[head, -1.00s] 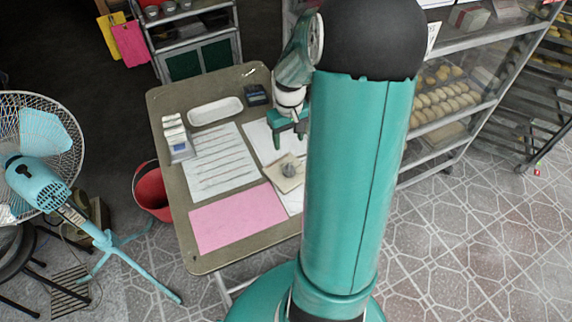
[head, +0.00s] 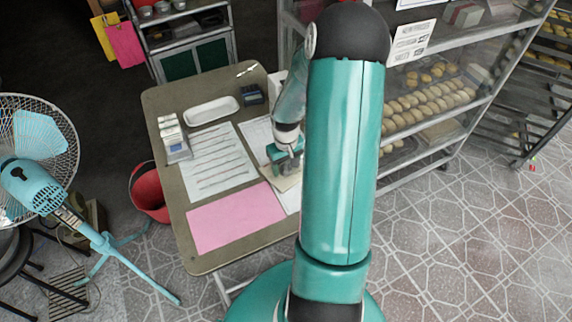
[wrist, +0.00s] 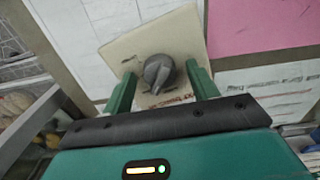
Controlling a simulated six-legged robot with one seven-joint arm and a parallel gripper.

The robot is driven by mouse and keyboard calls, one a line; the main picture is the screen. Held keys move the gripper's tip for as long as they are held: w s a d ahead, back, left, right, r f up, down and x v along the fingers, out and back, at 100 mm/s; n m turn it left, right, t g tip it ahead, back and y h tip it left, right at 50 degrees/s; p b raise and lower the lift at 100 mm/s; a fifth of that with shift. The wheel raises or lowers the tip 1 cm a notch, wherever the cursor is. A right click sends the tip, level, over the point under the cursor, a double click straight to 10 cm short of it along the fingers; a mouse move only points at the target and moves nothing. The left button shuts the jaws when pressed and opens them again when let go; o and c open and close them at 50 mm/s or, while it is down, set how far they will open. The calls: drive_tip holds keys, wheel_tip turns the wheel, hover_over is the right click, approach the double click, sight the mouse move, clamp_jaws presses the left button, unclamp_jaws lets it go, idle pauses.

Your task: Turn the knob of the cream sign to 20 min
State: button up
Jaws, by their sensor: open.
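The cream sign (wrist: 132,52) lies on white paper on the table, with a grey knob (wrist: 158,72) at its middle. In the wrist view my gripper (wrist: 160,82) is open, with one green finger on each side of the knob and a gap to it on both sides. I cannot tell whether the fingers touch the sign. The markings around the knob are too small or hidden to read, so its setting is unclear. In the head view my gripper (head: 284,160) is over the sign (head: 288,182) and hides the knob.
The table (head: 168,100) also holds a pink sheet (head: 236,217), a printed sheet (head: 222,165), a white tray (head: 211,111), a small card stand (head: 174,140) and a dark device (head: 251,95). A bread rack (head: 430,105) stands close on the right. A fan (head: 35,175) and red bucket (head: 150,192) are left.

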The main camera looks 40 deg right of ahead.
drive_tip(key=c, duration=1)
drive_tip(key=shift+m, duration=0.3)
drive_tip(key=m, duration=1.1)
drive_tip(key=shift+m, duration=0.3)
drive_tip(key=m, duration=0.4)
idle(0.6)
